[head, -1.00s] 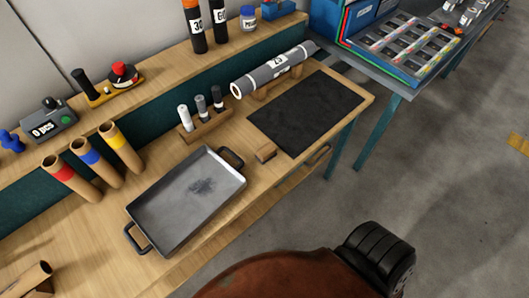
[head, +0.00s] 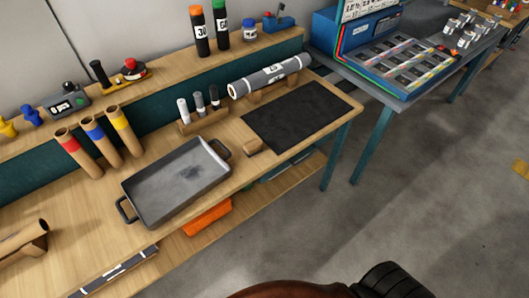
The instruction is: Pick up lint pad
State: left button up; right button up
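Neither of my grippers is in view.
A grey roll (head: 270,76) rests on a wooden cradle behind the mat. Three small bottles (head: 199,104) stand in a rack. Cardboard tubes (head: 100,138) lean at the left. An orange item (head: 207,217) sits on the lower shelf. Open floor (head: 420,215) lies to the right.

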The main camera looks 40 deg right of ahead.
aim_at(252, 147)
jog(key=z, duration=0.95)
jog(key=i, duration=0.2)
